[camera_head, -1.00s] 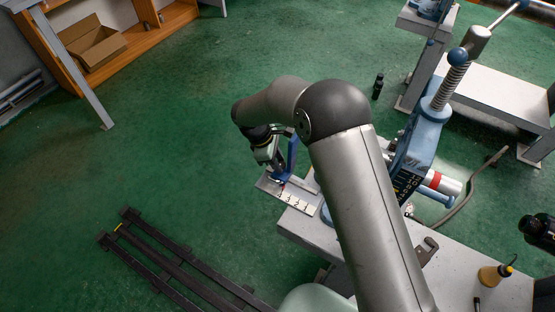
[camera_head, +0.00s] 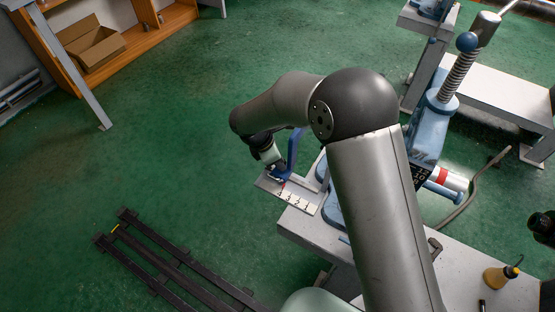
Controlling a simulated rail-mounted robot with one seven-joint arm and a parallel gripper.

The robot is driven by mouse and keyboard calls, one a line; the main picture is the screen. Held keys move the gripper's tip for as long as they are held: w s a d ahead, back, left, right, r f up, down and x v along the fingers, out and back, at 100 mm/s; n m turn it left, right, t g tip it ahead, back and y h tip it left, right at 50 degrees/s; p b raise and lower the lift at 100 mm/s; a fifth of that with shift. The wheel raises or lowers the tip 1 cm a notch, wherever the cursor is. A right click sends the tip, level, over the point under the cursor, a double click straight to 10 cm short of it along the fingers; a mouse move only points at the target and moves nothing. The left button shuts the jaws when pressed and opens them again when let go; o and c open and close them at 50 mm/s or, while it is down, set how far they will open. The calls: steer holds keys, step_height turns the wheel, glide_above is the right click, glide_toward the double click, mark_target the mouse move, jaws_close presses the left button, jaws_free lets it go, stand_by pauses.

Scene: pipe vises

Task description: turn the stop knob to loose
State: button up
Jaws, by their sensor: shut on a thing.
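A stop plate with a numbered scale (camera_head: 299,203) juts out from the left edge of the grey bench. A blue upright stop piece (camera_head: 292,152) stands on it. My gripper (camera_head: 272,168) is down at this stop, its fingers small and partly hidden. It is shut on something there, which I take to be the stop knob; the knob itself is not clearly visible. The blue pipe vise (camera_head: 428,130) stands on the bench behind my arm, which hides part of it. A silver pipe with a red band (camera_head: 443,177) lies in the vise.
The grey bench (camera_head: 470,262) carries a yellow oil bottle (camera_head: 497,276) at right. A black rail rack (camera_head: 170,262) lies on the green floor at lower left. A cardboard box (camera_head: 95,45) sits on a wooden shelf at upper left. The floor between is clear.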

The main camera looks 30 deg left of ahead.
steer(key=shift+r+n, duration=0.1)
steer(key=shift+n, duration=0.2)
steer(key=o, duration=1)
steer(key=shift+c, duration=0.2)
steer(key=b+v, duration=0.2)
steer(key=v, duration=1.5)
steer(key=shift+r, duration=0.2)
steer(key=shift+s, duration=0.15)
